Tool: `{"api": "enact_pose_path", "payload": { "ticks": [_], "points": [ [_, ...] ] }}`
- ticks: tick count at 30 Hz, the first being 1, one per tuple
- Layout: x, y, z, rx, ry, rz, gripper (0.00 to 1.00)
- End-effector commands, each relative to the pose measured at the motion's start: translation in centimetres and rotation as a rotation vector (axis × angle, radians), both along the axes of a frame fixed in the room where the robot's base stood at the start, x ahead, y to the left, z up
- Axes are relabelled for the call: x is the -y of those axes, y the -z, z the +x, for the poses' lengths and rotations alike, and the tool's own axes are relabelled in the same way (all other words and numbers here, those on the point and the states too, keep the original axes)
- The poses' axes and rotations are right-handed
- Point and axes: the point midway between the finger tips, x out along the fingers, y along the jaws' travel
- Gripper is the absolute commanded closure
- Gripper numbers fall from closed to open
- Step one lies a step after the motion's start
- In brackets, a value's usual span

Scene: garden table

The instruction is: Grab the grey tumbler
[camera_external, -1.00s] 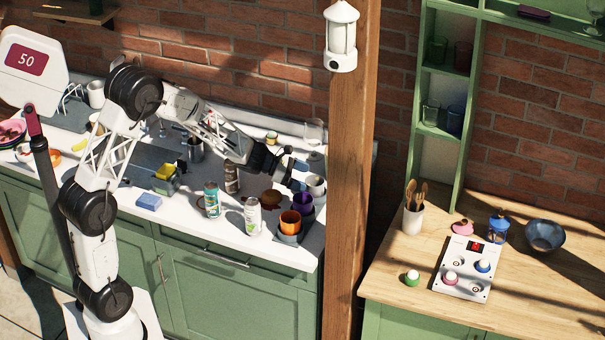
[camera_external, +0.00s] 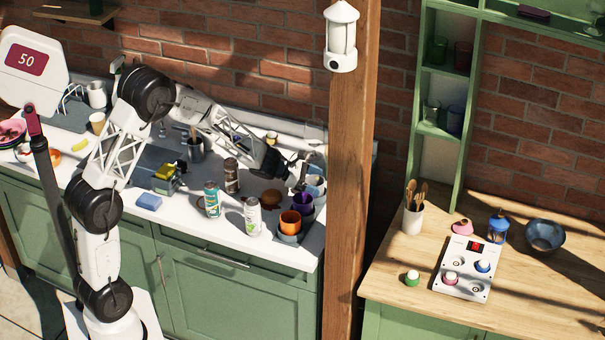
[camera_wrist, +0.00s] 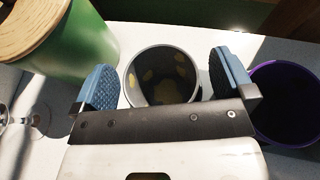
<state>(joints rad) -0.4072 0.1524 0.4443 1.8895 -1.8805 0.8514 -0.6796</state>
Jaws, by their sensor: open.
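The grey tumbler (camera_wrist: 161,77) stands in the middle of the wrist view, its round mouth facing the camera and yellowish patches showing inside. My gripper (camera_wrist: 164,86) is open, with one blue-padded finger on each side of the tumbler's rim. Whether the pads touch it or how low they reach cannot be told. In the external view the tumbler (camera_external: 316,186) is at the right end of the white counter, partly hidden by my gripper (camera_external: 300,184) and next to the wooden post.
A purple cup (camera_wrist: 288,100) stands close to the right finger. A green canister with a wooden lid (camera_wrist: 62,45) is close on the left, and a clear glass (camera_wrist: 10,118) lies beyond it. An orange cup (camera_external: 290,222) and cans (camera_external: 252,216) stand nearer the counter's front. The post (camera_external: 352,190) rises beside.

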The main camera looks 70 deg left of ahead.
Motion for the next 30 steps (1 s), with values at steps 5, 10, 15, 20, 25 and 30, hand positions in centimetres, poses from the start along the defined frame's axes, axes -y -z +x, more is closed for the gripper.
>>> {"api": "enact_pose_path", "payload": {
  "ticks": [5, 10, 15, 20, 25, 30],
  "points": [
    [0.06, 0.07, 0.14, 0.0, 0.0, 0.0, 0.0],
    [0.05, 0.05, 0.12, 0.0, 0.0, 0.0, 0.0],
    [0.05, 0.04, 0.11, 0.0, 0.0, 0.0, 0.0],
    [0.05, 0.04, 0.11, 0.0, 0.0, 0.0, 0.09],
    [0.06, 0.05, 0.11, 0.0, 0.0, 0.0, 0.35],
    [0.04, 0.04, 0.11, 0.0, 0.0, 0.0, 0.53]
  ]
}}
